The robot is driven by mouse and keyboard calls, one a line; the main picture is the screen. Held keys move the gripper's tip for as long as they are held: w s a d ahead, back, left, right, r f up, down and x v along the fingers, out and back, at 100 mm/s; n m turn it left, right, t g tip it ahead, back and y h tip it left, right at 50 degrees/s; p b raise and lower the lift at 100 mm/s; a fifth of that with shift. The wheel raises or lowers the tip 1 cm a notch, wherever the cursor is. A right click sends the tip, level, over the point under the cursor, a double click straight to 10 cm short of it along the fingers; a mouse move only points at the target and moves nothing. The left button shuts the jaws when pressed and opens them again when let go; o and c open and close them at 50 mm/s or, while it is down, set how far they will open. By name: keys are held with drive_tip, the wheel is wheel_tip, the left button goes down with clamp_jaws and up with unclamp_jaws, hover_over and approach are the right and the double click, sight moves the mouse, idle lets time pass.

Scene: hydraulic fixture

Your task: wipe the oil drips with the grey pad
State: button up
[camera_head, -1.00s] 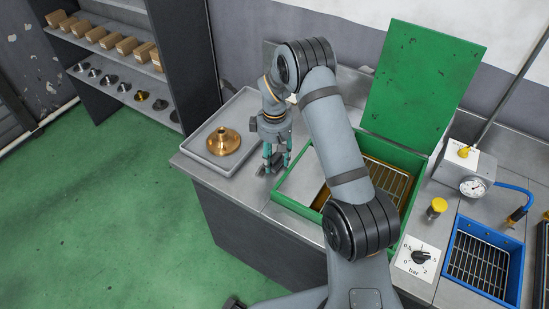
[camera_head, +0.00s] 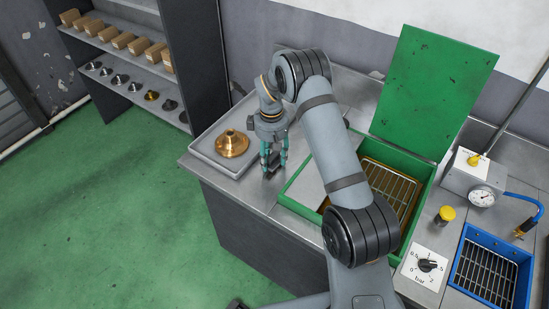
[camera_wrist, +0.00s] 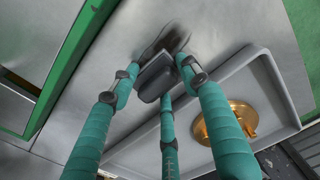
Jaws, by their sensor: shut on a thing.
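My gripper (camera_head: 272,167) has teal fingers and is low over the metal bench top, between the grey tray and the open green box. In the wrist view, my gripper (camera_wrist: 158,80) is shut on the dark grey pad (camera_wrist: 154,78). The pad is at the bench surface or just above it; I cannot tell if it touches. A dark, blurred smear (camera_wrist: 170,40) lies on the bench just beyond the pad, apparently oil. In the head view the fingers largely cover that spot, and no separate drips can be made out.
A grey tray (camera_head: 211,163) holding a brass flanged part (camera_head: 232,143) stands left of my gripper. The green box (camera_head: 300,202), lid raised, stands right, with a wire rack (camera_head: 392,190) inside. A blue tray (camera_head: 459,264) and pressure gauge (camera_head: 482,197) are farther right.

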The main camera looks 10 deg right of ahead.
sight(274, 176)
drive_tip(key=shift+s+a+f+b, duration=0.15)
drive_tip(key=shift+s+a+b, duration=0.2)
drive_tip(key=shift+s+a, duration=0.25)
drive_tip(key=shift+s+d+f+b, duration=0.15)
drive_tip(key=shift+s+d+b, duration=0.45)
drive_tip(key=shift+s+d, duration=0.9)
drive_tip(key=shift+s+a+b, duration=0.3)
drive_tip(key=shift+s+a, duration=0.4)
drive_tip(key=shift+w+a+r, duration=0.2)
drive_tip(key=shift+w+a, duration=0.15)
drive_tip(key=shift+a, duration=0.05)
drive_tip(key=shift+w+a+p, duration=0.5)
drive_tip(key=shift+w+a, duration=0.55)
drive_tip(key=shift+w, duration=0.2)
drive_tip(key=shift+r, duration=0.15)
drive_tip(key=shift+r+p, duration=2.1)
drive_tip(key=shift+r, duration=0.85)
